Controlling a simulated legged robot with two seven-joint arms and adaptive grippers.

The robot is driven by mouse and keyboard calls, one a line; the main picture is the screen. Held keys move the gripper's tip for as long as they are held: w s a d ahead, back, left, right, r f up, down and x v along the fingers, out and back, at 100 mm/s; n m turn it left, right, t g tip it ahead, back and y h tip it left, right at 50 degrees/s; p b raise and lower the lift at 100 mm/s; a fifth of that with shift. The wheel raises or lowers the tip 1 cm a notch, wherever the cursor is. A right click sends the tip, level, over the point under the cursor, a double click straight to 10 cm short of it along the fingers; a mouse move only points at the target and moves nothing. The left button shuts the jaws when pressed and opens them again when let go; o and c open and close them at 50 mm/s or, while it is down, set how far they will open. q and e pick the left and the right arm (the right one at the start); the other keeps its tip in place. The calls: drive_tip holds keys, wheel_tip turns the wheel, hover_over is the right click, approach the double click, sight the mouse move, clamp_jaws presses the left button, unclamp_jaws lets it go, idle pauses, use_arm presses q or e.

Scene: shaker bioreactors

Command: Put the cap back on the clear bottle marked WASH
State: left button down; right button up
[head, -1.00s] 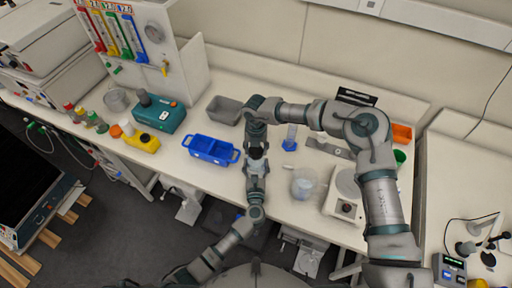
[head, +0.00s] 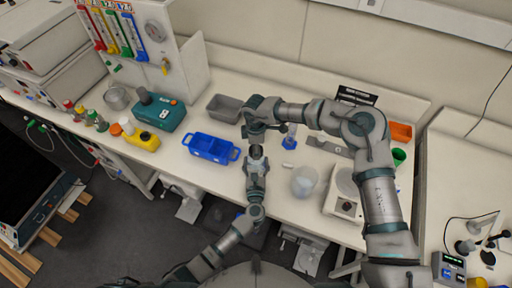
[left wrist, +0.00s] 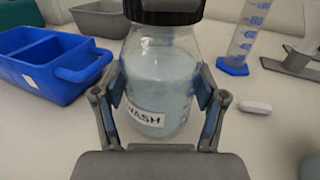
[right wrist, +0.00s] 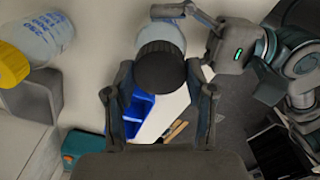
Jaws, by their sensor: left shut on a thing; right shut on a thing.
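The clear WASH bottle (left wrist: 160,80) stands upright in the left wrist view, its label facing me. My left gripper (left wrist: 160,105) is shut around its body, one finger on each side. A black cap (left wrist: 165,8) is at the bottle's mouth; I cannot tell whether it is seated on the threads. In the right wrist view the cap (right wrist: 160,68) is seen from above, over the bottle. My right gripper (right wrist: 158,92) is shut on the cap, one finger on each side. In the head view both grippers meet over the bench, and the arms mostly hide the bottle.
A blue divided tray (head: 211,148) and a grey bin (head: 225,107) lie to the left. A measuring cylinder (left wrist: 243,35) with a blue base, a beaker (head: 303,181) and a balance (head: 344,203) are to the right. A small white object (left wrist: 254,107) lies near the bottle.

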drive_tip(key=m, duration=0.6)
drive_tip(key=shift+w+a+m, duration=0.1)
drive_tip(key=shift+w+m, duration=0.05)
drive_tip(key=shift+m, duration=0.25)
drive_tip(key=o, duration=0.8)
drive_tip(key=shift+r, duration=0.15)
